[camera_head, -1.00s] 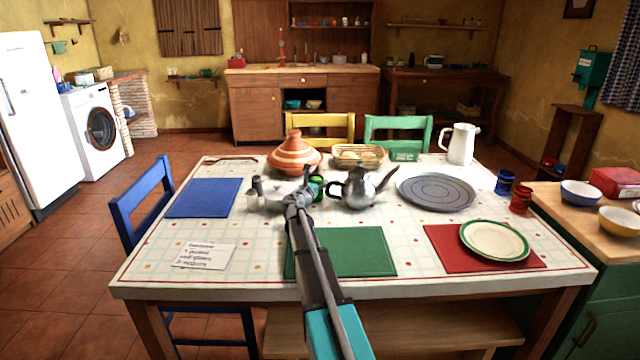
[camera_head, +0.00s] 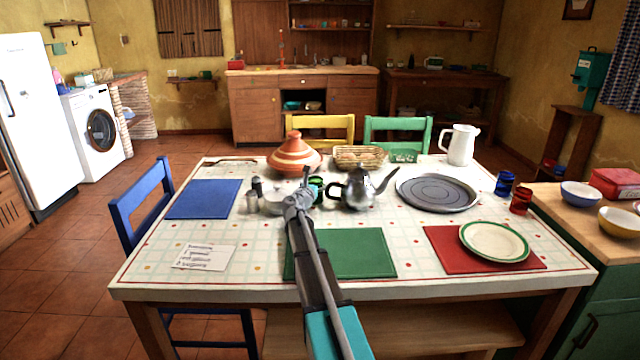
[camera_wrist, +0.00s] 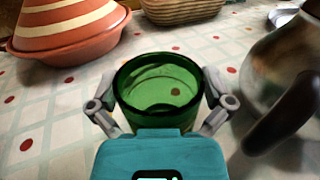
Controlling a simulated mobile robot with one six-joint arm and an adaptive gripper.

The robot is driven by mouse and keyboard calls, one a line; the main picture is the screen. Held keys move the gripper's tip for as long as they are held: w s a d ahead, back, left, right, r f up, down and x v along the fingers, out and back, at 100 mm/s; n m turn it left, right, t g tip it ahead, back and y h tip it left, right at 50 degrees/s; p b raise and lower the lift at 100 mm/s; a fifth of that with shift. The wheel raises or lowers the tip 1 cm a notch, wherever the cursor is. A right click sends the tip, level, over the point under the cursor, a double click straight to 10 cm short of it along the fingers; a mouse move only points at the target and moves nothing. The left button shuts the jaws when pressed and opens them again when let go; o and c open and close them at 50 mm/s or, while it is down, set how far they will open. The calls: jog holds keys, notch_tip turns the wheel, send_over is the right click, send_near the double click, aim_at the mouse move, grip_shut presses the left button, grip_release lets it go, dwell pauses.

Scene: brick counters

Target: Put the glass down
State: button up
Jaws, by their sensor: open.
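The green glass (camera_wrist: 158,90) stands upright on the table's checked cloth in the wrist view, between my open fingers. Its rim and inside show; its lower front is hidden behind my gripper's teal body. In the head view only a small part of the glass (camera_head: 316,186) shows beside my wrist. My gripper (camera_wrist: 163,88) is open, with one finger on each side of the glass; I cannot tell whether either finger touches it. In the head view my arm hides most of the gripper.
A metal teapot (camera_head: 358,190) stands close on the right of the glass. A striped tagine (camera_head: 294,158) and a basket (camera_head: 359,155) are behind it. A small grey shaker (camera_head: 252,203) stands at left. The green placemat (camera_head: 358,253) in front is bare beside my arm.

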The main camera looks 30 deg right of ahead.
jog(key=shift+s+r, duration=0.1)
jog(key=shift+r, duration=0.05)
jog(key=v, duration=1.2)
dwell(0.3)
jog(key=shift+r, duration=0.1)
